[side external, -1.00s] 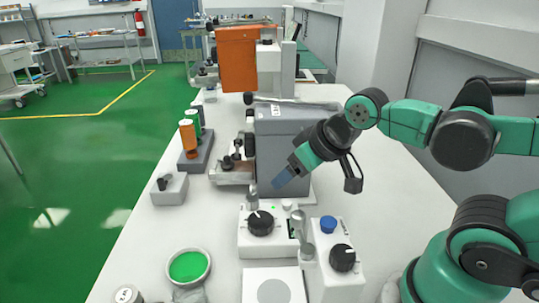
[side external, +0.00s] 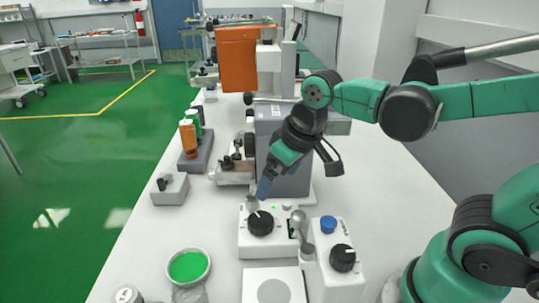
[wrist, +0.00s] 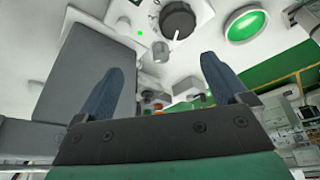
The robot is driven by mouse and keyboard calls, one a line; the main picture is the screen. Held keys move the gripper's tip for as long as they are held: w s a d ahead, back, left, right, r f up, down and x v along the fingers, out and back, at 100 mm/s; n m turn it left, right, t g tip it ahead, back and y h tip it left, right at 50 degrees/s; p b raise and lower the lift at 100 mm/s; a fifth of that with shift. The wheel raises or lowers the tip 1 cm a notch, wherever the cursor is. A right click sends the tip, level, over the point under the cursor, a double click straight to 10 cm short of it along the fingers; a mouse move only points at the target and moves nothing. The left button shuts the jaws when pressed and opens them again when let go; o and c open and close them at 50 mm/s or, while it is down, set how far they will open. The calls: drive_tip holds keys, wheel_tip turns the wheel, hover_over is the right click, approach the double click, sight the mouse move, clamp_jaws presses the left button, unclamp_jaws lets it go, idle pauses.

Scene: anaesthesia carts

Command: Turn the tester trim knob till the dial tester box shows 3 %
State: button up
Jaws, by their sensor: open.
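A white box (side external: 282,245) on the bench carries a large black knob (side external: 260,222) with a white pointer line, a small lit green lamp and a small dark window whose reading is too small to tell. I take it for the dial tester box; no label is legible. The black knob also shows at the top of the wrist view (wrist: 177,20). My gripper (side external: 263,188) is above and just behind this knob, pointing down. In the wrist view its two blue fingers (wrist: 162,63) are apart with nothing held between them. Which knob is the trim knob cannot be told.
A second white box to the right has a black knob (side external: 342,258) and a blue cap (side external: 328,225). A metal lever (side external: 299,222) stands between the boxes. A grey machine (side external: 283,150) stands behind my gripper. A bowl of green stuff (side external: 188,266) is at front left.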

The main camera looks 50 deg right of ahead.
sight(261, 219)
drive_tip(key=w+a+f+g, duration=0.1)
drive_tip(key=a+f+n+g, duration=0.1)
drive_tip(key=g, duration=0.1)
drive_tip(key=shift+w+a, duration=0.1)
drive_tip(key=shift+w, duration=0.3)
drive_tip(key=shift+w+a+f+g, duration=0.1)
drive_tip(key=shift+a+f+g, duration=0.15)
drive_tip(key=shift+f+g, duration=0.3)
drive_tip(key=shift+f, duration=2.7)
drive_tip(key=shift+c, duration=0.2)
drive_tip(key=c, duration=1.2)
drive_tip(key=shift+m, duration=1)
drive_tip(key=o, duration=1.2)
drive_tip(key=shift+o, duration=0.2)
